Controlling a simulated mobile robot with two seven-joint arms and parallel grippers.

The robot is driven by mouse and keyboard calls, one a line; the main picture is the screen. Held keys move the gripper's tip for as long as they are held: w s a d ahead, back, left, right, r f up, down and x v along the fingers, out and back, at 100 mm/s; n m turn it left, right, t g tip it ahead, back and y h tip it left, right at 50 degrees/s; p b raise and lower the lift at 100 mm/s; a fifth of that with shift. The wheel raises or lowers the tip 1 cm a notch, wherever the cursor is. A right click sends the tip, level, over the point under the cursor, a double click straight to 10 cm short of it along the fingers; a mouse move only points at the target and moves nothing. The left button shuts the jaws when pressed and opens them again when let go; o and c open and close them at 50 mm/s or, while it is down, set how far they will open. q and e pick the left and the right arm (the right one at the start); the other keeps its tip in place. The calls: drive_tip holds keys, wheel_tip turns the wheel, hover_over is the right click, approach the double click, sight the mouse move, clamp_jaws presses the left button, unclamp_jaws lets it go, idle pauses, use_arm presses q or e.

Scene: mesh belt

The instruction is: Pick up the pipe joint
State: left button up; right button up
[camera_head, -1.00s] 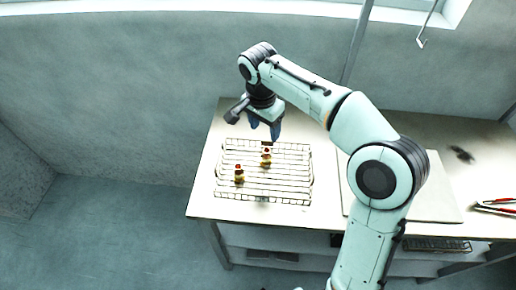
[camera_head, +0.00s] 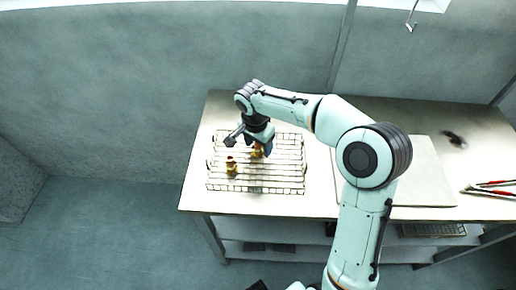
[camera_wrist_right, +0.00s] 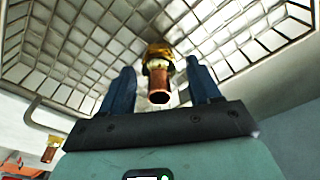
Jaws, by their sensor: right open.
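Two small brass-and-copper pipe joints stand on the wire mesh rack. One pipe joint (camera_head: 257,152) is at the fingers of my right gripper (camera_head: 262,146), partly hidden by them in the head view. In the right wrist view this pipe joint (camera_wrist_right: 158,72) sits between the two blue fingers of my right gripper (camera_wrist_right: 162,85), with visible gaps to both. The fingers are open. The other pipe joint (camera_head: 231,167) stands to the left and nearer the front; it also shows at lower left in the wrist view (camera_wrist_right: 50,148). My left gripper is not in view.
The wire mesh rack (camera_head: 280,184) lies on the left part of the workbench (camera_head: 320,207). A flat pale board (camera_head: 420,185) is to its right. Red-handled pliers (camera_head: 490,188) and a dark small object (camera_head: 453,138) lie farther right. A wall stands behind the bench.

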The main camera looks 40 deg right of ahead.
clamp_jaws()
drive_tip(key=shift+r, duration=0.15)
